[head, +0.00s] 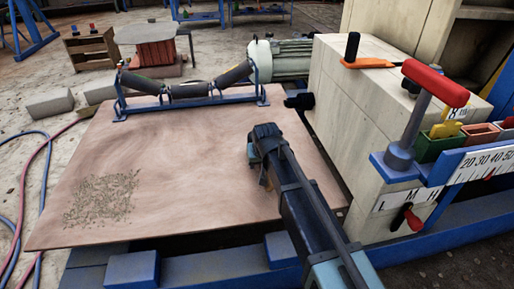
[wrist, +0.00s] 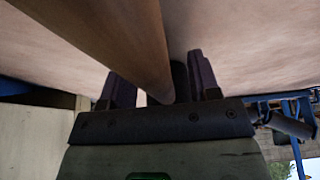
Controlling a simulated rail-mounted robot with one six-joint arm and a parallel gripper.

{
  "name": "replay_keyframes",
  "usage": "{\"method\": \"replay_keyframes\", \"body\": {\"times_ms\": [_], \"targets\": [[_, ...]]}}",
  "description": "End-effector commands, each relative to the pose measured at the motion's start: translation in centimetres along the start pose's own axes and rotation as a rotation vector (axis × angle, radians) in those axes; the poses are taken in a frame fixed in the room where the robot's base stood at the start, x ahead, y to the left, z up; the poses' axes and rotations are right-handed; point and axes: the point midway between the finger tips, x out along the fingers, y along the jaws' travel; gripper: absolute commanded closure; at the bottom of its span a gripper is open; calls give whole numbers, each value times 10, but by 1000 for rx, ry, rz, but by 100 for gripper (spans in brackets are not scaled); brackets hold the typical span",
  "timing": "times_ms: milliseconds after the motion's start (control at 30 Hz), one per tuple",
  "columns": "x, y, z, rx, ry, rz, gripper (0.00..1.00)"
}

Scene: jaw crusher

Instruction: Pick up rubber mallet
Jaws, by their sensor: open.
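My gripper (head: 264,142) is low over the brown board, right of its middle, with its jaws open. In the wrist view, a brown, wood-like rod (wrist: 125,40) comes in from the upper left and reaches between the open fingers of my gripper (wrist: 163,78). It looks like the rubber mallet's handle; I cannot tell whether it touches a finger. A dark piece shows beside the rod between the fingers, and I cannot tell what it is. In the head view, my arm hides most of this spot, and no mallet head can be made out.
The brown board (head: 160,165) is mostly clear, with a patch of grit (head: 102,198). A roller frame (head: 190,88) stands at its back. A pale wooden block (head: 345,120) rises close on the right, with an orange tool (head: 370,63) on top and a red-topped lever (head: 435,83) beside it.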

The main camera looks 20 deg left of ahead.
Motion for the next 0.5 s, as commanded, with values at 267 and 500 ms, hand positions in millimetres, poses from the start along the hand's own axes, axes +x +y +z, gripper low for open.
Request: {"method": "replay_keyframes", "body": {"times_ms": [267,500], "targets": [[0,0,0,0,0,0,76],[0,0,0,0,0,0,100]]}}
